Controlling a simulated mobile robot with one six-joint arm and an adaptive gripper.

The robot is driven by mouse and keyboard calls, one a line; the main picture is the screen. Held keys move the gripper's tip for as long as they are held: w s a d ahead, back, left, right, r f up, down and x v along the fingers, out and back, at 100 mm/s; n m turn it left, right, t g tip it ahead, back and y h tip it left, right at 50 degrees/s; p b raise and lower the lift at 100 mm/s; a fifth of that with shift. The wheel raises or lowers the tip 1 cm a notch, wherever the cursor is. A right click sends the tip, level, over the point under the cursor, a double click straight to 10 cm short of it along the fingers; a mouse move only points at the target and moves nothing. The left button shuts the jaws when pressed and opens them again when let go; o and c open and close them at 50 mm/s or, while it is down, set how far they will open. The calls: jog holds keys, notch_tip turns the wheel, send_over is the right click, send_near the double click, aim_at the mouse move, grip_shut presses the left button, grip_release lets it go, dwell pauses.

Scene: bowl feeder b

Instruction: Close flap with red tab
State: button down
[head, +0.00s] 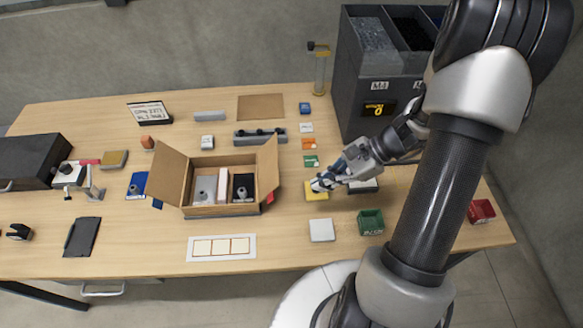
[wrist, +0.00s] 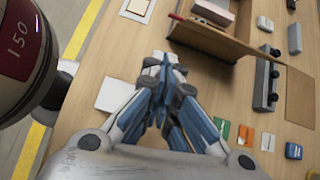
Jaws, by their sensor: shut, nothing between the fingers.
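An open cardboard box (head: 222,211) stands mid-table in the head view. Its right flap (head: 267,168) sticks up and outward, with a small red tab (head: 271,198) near its front end. In the wrist view the flap (wrist: 215,42) shows as a tan panel at the top, with the red tab (wrist: 175,17) at its left end. The box's left flap (head: 166,172) is also open. My gripper (head: 319,184) is shut and empty, right of the box and apart from the flap. In the wrist view my gripper (wrist: 162,62) points toward the flap.
A yellow block (head: 316,196) lies under my gripper, partly hidden by it. A white square (head: 321,230) and a green bin (head: 370,221) are in front. Coloured cards (head: 310,144) lie behind. A tall dark bin unit (head: 345,95) stands at the back right.

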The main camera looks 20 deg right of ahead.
jog(key=w+a+f+m+b, duration=0.1)
jog(key=w+a+f+b, duration=0.2)
jog(key=a+f, duration=0.3)
jog(key=a, duration=0.2)
jog(key=shift+a+f+m+t+y, duration=0.15)
jog(key=shift+a+m+t+y, duration=0.15)
jog(key=shift+a, duration=0.1)
jog(key=shift+d, duration=0.1)
